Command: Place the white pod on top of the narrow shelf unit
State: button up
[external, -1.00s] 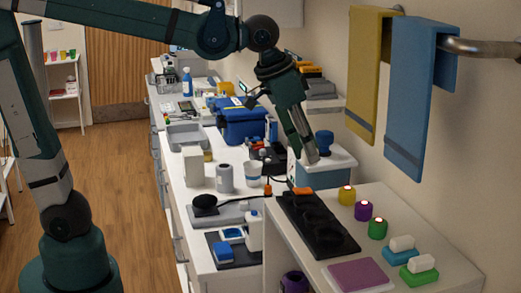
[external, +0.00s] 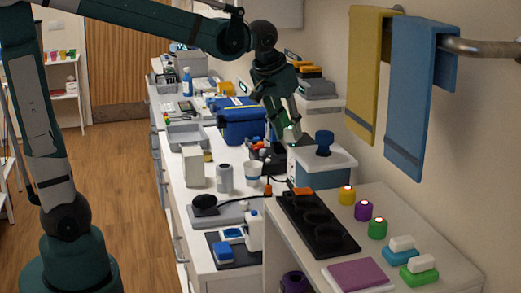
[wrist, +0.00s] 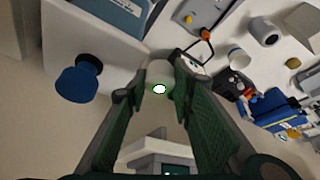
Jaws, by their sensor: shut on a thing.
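My gripper (wrist: 168,82) is shut on the white pod (wrist: 158,72), a small rounded piece with a bright white spot on its end. In the external view my gripper (external: 292,134) points down, above and left of the blue-knobbed box; the pod is small there, largely merged with the fingertips. A narrow white shelf unit (external: 66,95) stands at the far back left, with several small coloured pieces on its top.
The white-lidded box (external: 335,158) with its blue knob (external: 324,139) is close by. A blue case (external: 240,120) and several items crowd the long counter. A front unit carries a black tray (external: 315,222), coloured pods and soaps. Towels (external: 420,95) hang right.

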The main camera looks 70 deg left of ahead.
jog(key=a+f+n+p, duration=0.1)
jog(key=a+f, duration=0.3)
jog(key=a, duration=0.3)
jog(key=s+a+f+p, duration=0.1)
jog(key=a+f+p, duration=0.15)
jog(key=a, duration=0.55)
jog(key=a+f+n, duration=0.1)
jog(key=a+f, duration=0.3)
jog(key=a, duration=0.3)
jog(key=s+a+f, duration=0.3)
jog(key=s+a, duration=0.1)
jog(key=a, duration=0.4)
jog(key=s+a+f+n+g+y, duration=0.1)
jog(key=s+a+f, duration=0.2)
jog(key=s+a, duration=0.2)
jog(key=a, duration=0.2)
jog(key=shift+a+f+b, duration=0.35)
jog(key=shift+f, duration=0.05)
jog(key=shift+f+b, duration=0.55)
jog(key=shift+f, duration=2.55)
jog(key=shift+f, duration=0.1)
jog(key=shift+f+b, duration=0.3)
jog(key=shift+f, duration=1.5)
jog(key=shift+f, duration=0.15)
